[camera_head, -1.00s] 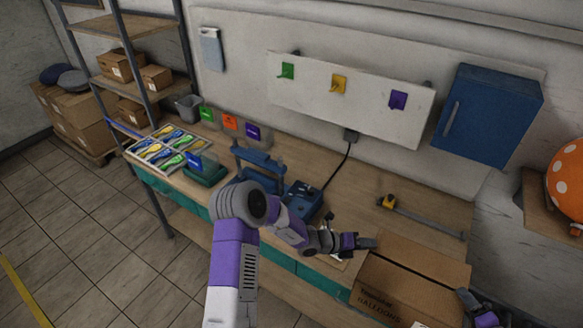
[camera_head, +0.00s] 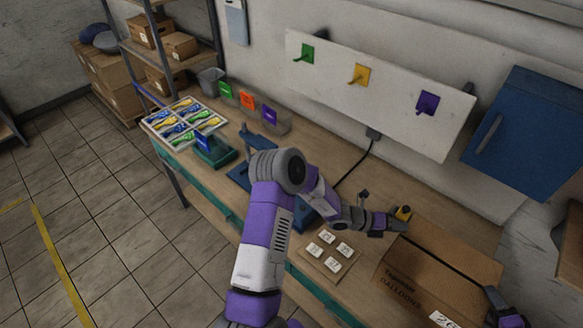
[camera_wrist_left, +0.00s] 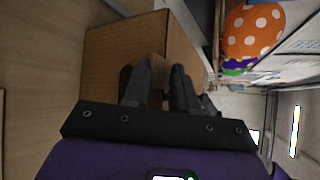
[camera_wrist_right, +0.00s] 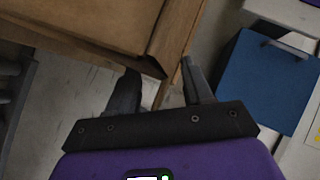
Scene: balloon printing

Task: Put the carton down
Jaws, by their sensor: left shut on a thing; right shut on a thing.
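The brown carton (camera_head: 440,268), printed with "BALLOONS" and bearing a white label, is at the right end of the workbench (camera_head: 345,165) in the head view. My left gripper (camera_head: 394,222) is shut on its upper left edge. My right gripper (camera_head: 496,296) is at its right side, shut on it. The carton's cardboard fills the space ahead of the left fingers (camera_wrist_left: 160,78) in the left wrist view. It also shows between and beyond the right fingers (camera_wrist_right: 160,78) in the right wrist view. Its underside is hidden, so I cannot tell whether it touches the bench.
A square board with several white tiles (camera_head: 325,250) lies left of the carton. A blue wall cabinet (camera_head: 525,135) hangs behind. A tray of balloons (camera_head: 185,120) is at the bench's far left.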

